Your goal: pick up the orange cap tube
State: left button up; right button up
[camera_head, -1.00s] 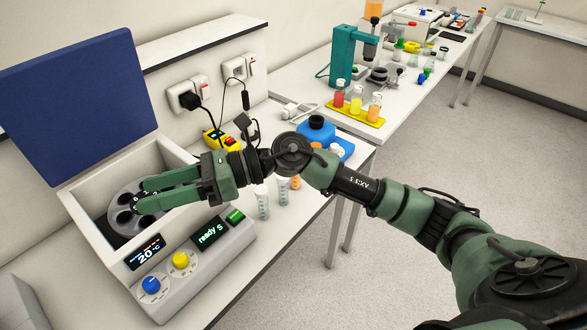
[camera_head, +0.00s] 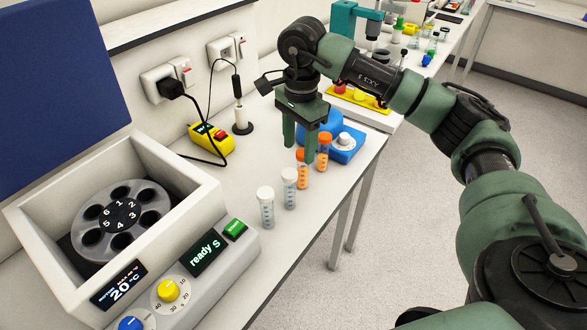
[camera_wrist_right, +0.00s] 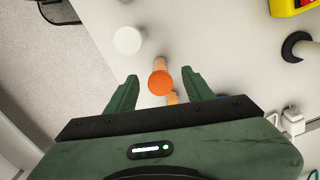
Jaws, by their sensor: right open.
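Two orange cap tubes stand upright on the bench: a nearer one (camera_head: 303,178) and a farther one (camera_head: 323,151). Two white cap tubes, a nearer one (camera_head: 267,212) and a farther one (camera_head: 289,193), stand in line with them. My right gripper (camera_head: 299,149) points down, open and empty, with its fingers around or just above the nearer orange cap. In the right wrist view, an orange cap (camera_wrist_right: 161,83) lies between the spread fingers (camera_wrist_right: 160,76). I cannot tell whether the fingers touch it. My left gripper is not in view.
An open centrifuge with a numbered rotor (camera_head: 120,215) stands at the left, its visible holes dark. A blue device (camera_head: 349,148) is close behind the orange tubes. A yellow box (camera_head: 211,139) with a cable stands at the wall. The bench edge runs close to the tubes.

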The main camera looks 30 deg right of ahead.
aim_at(302, 167)
jog(key=shift+d+f, duration=0.15)
jog(key=shift+d, duration=0.15)
jog(key=shift+s+f+p, duration=0.15)
jog(key=shift+f+p, duration=0.15)
jog(key=shift+f, duration=0.25)
jog(key=shift+s+f+p, duration=0.15)
jog(key=shift+f+p, duration=0.1)
jog(key=shift+f, duration=0.3)
jog(key=f, duration=0.1)
jog(key=f+p, duration=0.1)
jog(key=f, duration=0.2)
jog(key=shift+w+d+f+p, duration=0.25)
jog(key=shift+d+f+p, duration=0.05)
jog(key=shift+p, duration=0.05)
jog(key=shift+f, duration=0.25)
grip_shut()
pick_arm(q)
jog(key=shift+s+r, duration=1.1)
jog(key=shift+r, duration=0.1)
